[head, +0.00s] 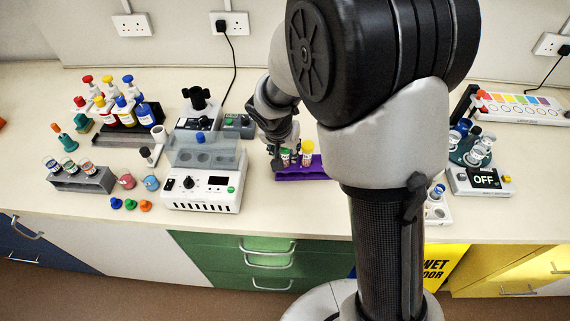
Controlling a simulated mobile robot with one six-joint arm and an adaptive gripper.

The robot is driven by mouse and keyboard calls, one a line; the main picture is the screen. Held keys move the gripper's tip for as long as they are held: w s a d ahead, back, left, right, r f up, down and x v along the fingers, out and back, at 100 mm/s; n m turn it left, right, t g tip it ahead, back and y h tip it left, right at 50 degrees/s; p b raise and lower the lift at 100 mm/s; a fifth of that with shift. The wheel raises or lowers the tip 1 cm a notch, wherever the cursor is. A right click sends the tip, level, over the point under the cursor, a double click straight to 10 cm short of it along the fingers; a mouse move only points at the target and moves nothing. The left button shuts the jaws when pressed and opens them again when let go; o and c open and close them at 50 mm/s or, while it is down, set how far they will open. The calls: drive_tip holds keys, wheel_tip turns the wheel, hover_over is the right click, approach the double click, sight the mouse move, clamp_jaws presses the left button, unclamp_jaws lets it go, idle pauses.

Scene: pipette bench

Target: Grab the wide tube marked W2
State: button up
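My gripper (282,146) is above the left part of a purple rack (301,171), close to a tube with a green band (286,157). I cannot tell whether its fingers touch that tube or are open or shut. A yellow-capped tube (307,152) stands in the same rack just to the right. No W2 mark is readable on any tube. My arm hides part of the bench right of the purple rack.
A white machine with a raised clear lid (205,189) stands left of the purple rack. Dropper bottles (123,110) stand at the back left. Loose caps (131,204) lie near the front edge. A scale reading OFF (484,179) is at right.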

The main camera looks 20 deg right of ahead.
drive_tip(key=shift+r, duration=0.1)
drive_tip(key=shift+c, duration=0.4)
clamp_jaws()
